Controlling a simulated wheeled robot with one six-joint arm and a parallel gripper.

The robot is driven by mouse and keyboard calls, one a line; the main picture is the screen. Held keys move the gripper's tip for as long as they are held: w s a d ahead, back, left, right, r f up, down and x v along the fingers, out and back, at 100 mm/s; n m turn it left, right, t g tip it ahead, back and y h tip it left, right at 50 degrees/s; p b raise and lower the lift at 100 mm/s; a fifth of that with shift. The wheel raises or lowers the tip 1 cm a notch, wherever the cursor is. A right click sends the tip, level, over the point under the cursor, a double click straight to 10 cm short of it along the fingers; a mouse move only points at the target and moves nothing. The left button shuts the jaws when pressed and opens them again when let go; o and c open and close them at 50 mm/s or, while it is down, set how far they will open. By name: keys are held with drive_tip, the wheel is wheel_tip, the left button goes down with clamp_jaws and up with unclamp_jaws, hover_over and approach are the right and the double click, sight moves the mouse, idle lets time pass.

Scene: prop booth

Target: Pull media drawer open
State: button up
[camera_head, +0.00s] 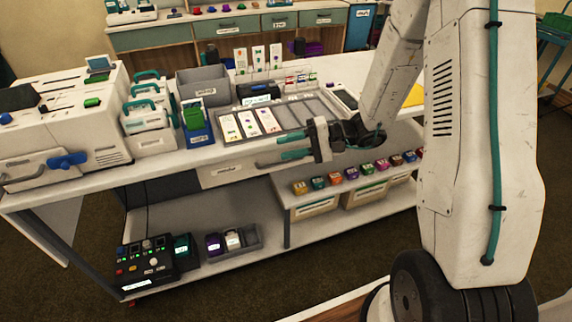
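A pale drawer front (222,173) with a small label sits under the front edge of the white bench, left of centre. The label is too small to read, so I cannot confirm it is the media drawer. It looks closed, nearly flush under the benchtop. My gripper (260,152) reaches in from the right, with its two teal-marked fingers pointing left and spread apart, one above the other. It appears empty. The fingertips are near the right end of the drawer front in the picture; I cannot tell whether they touch it. The drawer's right end and any handle are partly hidden.
A tray of white cards (238,124) lies on the benchtop behind my gripper. A white machine (75,120) and a blue card holder (196,128) stand left. A lower shelf (335,194) carries coloured blocks. Floor in front (230,285) is clear.

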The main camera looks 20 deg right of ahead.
drive_tip(key=w+d+f+m+t+h, duration=0.2)
drive_tip(key=w+d+f+m+t, duration=0.15)
drive_tip(key=f, duration=0.45)
drive_tip(key=w+d+f+m+t+h, duration=0.1)
drive_tip(key=w+d+f+m+t, duration=0.1)
drive_tip(key=d+f+t, duration=0.4)
drive_tip(key=w+a+f+g, duration=0.2)
drive_tip(key=w+a, duration=0.3)
drive_tip(key=a, duration=0.1)
drive_tip(key=shift+a+f, duration=0.25)
drive_tip(key=shift+a, duration=0.15)
drive_tip(key=shift+c, duration=0.2)
clamp_jaws()
